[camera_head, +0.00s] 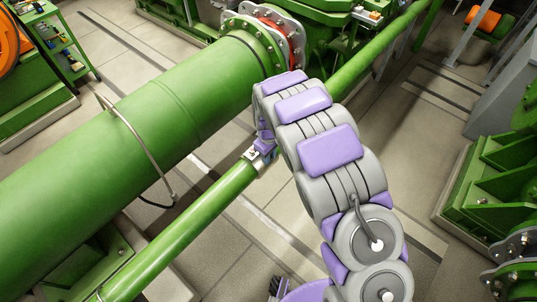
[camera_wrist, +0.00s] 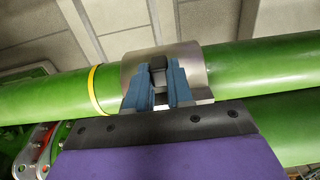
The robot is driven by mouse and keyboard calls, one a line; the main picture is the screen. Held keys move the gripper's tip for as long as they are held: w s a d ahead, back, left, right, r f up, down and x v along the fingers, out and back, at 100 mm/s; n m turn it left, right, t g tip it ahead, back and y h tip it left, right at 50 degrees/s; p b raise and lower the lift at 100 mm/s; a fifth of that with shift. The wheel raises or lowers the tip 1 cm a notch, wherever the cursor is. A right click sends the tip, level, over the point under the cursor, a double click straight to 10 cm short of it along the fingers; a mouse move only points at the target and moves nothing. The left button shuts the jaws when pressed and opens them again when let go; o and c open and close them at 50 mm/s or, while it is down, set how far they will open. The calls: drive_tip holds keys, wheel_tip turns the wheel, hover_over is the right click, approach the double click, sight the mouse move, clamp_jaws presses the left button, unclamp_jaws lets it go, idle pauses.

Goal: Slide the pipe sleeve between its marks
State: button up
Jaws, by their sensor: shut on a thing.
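A silver metal sleeve (camera_wrist: 202,62) sits around the green pipe (camera_wrist: 45,96). My gripper (camera_wrist: 159,86) has its two blue fingers closed on a dark grey tab (camera_wrist: 158,64) at the sleeve's front. A yellow ring mark (camera_wrist: 95,90) circles the pipe a little to the left of the sleeve, with bare green pipe between them. No second mark shows. In the head view, my gripper (camera_head: 265,141) is at the thinner green pipe (camera_head: 190,236), and the sleeve (camera_head: 250,155) is mostly hidden by my arm.
A thick green pipe (camera_head: 120,140) with a bolted flange (camera_head: 265,32) runs beside the thinner pipe on the left. A thin bent rod (camera_head: 133,130) arches over it. Green machinery (camera_head: 485,200) stands at right. Open tiled floor (camera_head: 250,245) lies below the thinner pipe.

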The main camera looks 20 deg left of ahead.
clamp_jaws()
drive_tip(key=shift+w, duration=0.1)
drive_tip(key=w, duration=0.1)
drive_tip(key=w+d, duration=0.1)
drive_tip(key=w+p, duration=0.1)
drive_tip(key=shift+w+d, duration=0.3)
drive_tip(key=shift+w, duration=0.1)
drive_tip(key=o, duration=0.6)
unclamp_jaws()
drive_tip(key=shift+s, duration=0.1)
wheel_tip(320, 180, up, 17)
drive_tip(key=shift+a+r+p, duration=0.1)
drive_tip(key=shift+p, duration=1.15)
